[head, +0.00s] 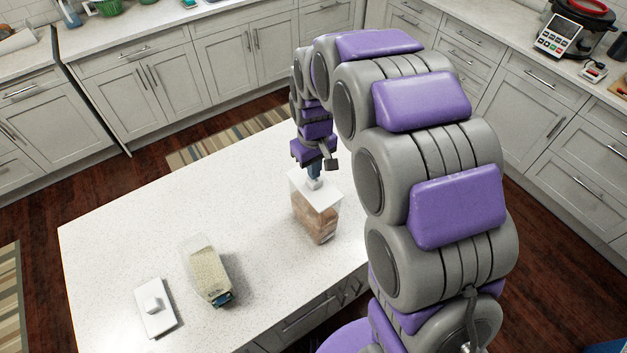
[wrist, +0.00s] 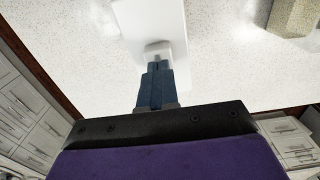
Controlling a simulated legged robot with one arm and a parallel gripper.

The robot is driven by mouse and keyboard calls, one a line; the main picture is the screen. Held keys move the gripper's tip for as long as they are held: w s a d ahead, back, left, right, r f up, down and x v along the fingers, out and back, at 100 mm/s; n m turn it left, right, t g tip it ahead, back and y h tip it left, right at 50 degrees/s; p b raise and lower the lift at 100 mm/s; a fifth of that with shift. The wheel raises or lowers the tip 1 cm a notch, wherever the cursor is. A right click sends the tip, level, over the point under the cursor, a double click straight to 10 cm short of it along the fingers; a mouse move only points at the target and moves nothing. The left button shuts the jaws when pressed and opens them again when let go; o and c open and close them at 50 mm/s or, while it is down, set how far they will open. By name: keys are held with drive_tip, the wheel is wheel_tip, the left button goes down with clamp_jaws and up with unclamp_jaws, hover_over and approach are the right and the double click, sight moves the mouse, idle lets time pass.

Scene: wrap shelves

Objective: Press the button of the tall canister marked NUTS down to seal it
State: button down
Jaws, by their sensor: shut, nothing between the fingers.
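A tall clear canister (head: 316,222) with brown contents stands upright on the white island top. Its white lid (head: 322,194) is on, and the lid also shows in the wrist view (wrist: 177,20). A white button (wrist: 157,47) stands on the lid. My gripper (head: 314,179) points down at the button; in the wrist view its blue fingers (wrist: 156,66) are closed together, with their tips at the button. I cannot tell how firmly they touch it. No NUTS marking is readable from here.
A clear container of pale grains (head: 208,274) lies on the island (head: 110,240), left of the canister. A loose white lid with a knob (head: 155,309) lies farther left. The island top between them and the canister is clear. Counters with appliances (head: 575,30) line the back.

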drive_tip(key=shift+f+b, duration=0.35)
drive_tip(key=shift+f, duration=1.25)
drive_tip(key=shift+r, duration=0.1)
drive_tip(key=shift+r+p, duration=1.1)
drive_tip(key=shift+r, duration=2.55)
drive_tip(key=shift+s+d, duration=0.3)
drive_tip(key=shift+s, duration=0.05)
drive_tip(key=s+d+f+m+b, duration=0.1)
drive_tip(key=s+d+m+b, duration=0.1)
drive_tip(key=s, duration=0.8)
drive_tip(key=s+d+f+m+g+b, duration=0.1)
drive_tip(key=s+d+b, duration=0.4)
drive_tip(key=s, duration=0.6)
drive_tip(key=s+d+f+m+b, duration=0.2)
drive_tip(key=s+d, duration=0.4)
drive_tip(key=s, duration=0.4)
drive_tip(key=shift+s+d+f+m+g+b, duration=0.3)
drive_tip(key=shift+m+g+b, duration=0.1)
drive_tip(key=shift+m+b, duration=0.55)
